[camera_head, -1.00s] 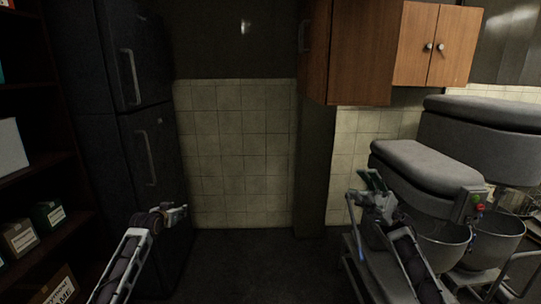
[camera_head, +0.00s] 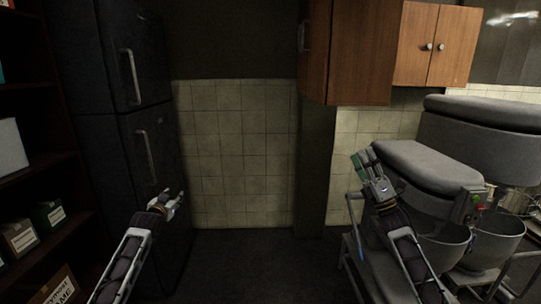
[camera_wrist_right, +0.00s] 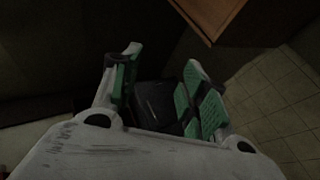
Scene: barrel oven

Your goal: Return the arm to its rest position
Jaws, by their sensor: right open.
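My left gripper (camera_head: 174,200) is in front of the dark fridge, at the lower left of the head view. Its fingers are small there and I cannot tell whether they are apart. My right gripper (camera_head: 365,163) is raised in front of the grey mixer at the right. It is open and empty, with green finger pads. In the right wrist view its two fingers (camera_wrist_right: 160,90) stand apart with nothing between them.
A dark fridge (camera_head: 130,120) and a shelf with boxes (camera_head: 47,217) stand at the left. Grey mixers (camera_head: 425,166) with metal bowls (camera_head: 445,248) stand at the right. Wooden cabinets (camera_head: 350,55) hang above. The middle floor (camera_head: 255,262) is clear.

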